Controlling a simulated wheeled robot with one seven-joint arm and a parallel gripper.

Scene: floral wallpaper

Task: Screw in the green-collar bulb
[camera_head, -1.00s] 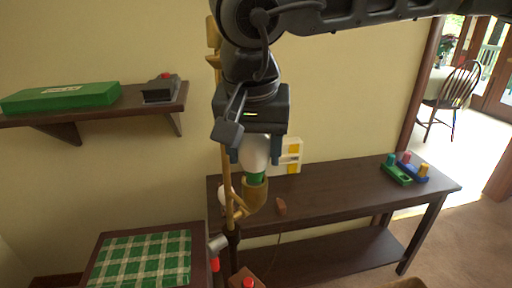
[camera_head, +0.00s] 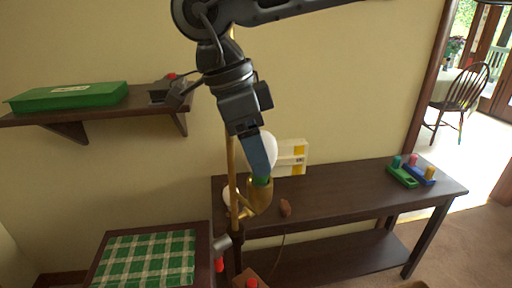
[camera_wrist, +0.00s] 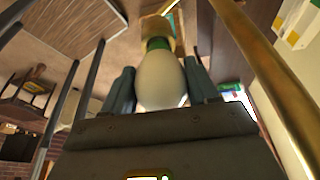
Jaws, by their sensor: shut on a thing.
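The white bulb (camera_head: 269,150) with a green collar (camera_head: 262,181) sits collar-down at the mouth of a brass lamp socket (camera_head: 259,197) on the brass floor lamp. My gripper (camera_head: 262,158) is shut on the bulb from above, with its fingers along the bulb's sides. In the wrist view the bulb (camera_wrist: 160,80) lies between the two fingers (camera_wrist: 160,88), and its green collar (camera_wrist: 158,43) meets the brass socket (camera_wrist: 156,27). How deep the thread sits is hidden.
The lamp's brass pole (camera_head: 231,160) stands close beside my gripper. Behind are a dark console table (camera_head: 340,196) and a white-and-yellow box (camera_head: 291,158). A shelf with a green case (camera_head: 70,97) is at left, above a table with a checked cloth (camera_head: 145,260).

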